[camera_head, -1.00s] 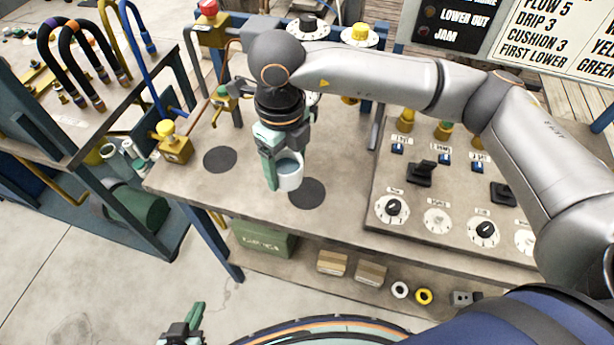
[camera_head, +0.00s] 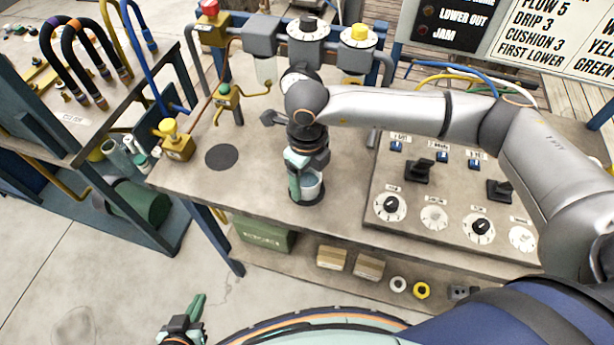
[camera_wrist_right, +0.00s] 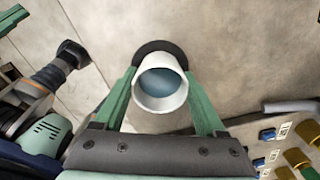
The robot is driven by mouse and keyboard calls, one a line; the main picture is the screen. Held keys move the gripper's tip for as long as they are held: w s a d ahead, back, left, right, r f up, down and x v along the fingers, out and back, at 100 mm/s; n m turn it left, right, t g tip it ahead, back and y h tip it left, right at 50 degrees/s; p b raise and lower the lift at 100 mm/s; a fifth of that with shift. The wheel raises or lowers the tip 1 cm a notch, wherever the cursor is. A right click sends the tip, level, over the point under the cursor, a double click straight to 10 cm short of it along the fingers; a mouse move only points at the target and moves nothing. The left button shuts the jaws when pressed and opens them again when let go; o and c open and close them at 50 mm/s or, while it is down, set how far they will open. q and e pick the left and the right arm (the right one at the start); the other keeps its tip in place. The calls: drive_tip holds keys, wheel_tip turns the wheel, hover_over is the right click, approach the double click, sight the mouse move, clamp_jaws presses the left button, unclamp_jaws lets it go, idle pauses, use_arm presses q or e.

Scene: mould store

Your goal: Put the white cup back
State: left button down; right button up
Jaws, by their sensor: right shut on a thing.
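The white cup (camera_head: 311,187) is in my right gripper (camera_head: 305,188), low over the right dark round mark (camera_head: 296,203) on the bench. In the right wrist view the cup (camera_wrist_right: 160,88) sits between the green fingers of the right gripper (camera_wrist_right: 160,100), with bluish content inside. The dark mark (camera_wrist_right: 150,48) shows behind it there. Whether the cup's base touches the bench is hidden. My left gripper (camera_head: 190,318) is low at the bottom edge, away from the bench; its fingers show too little to tell if they are apart.
A second dark round mark (camera_head: 221,157) lies bare on the bench to the left. A yellow-knobbed valve (camera_head: 175,140) stands at the bench's left edge. A panel with dials and levers (camera_head: 440,190) is close on the right. Dispensers with dials (camera_head: 308,42) stand behind.

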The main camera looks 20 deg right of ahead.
drive_tip(key=shift+f, duration=0.2)
drive_tip(key=o, duration=1.4)
drive_tip(key=shift+r, duration=0.1)
drive_tip(key=shift+r, duration=0.25)
wheel_tip(320, 180, up, 12)
drive_tip(key=shift+f+b, duration=0.1)
drive_tip(key=shift+b, duration=0.55)
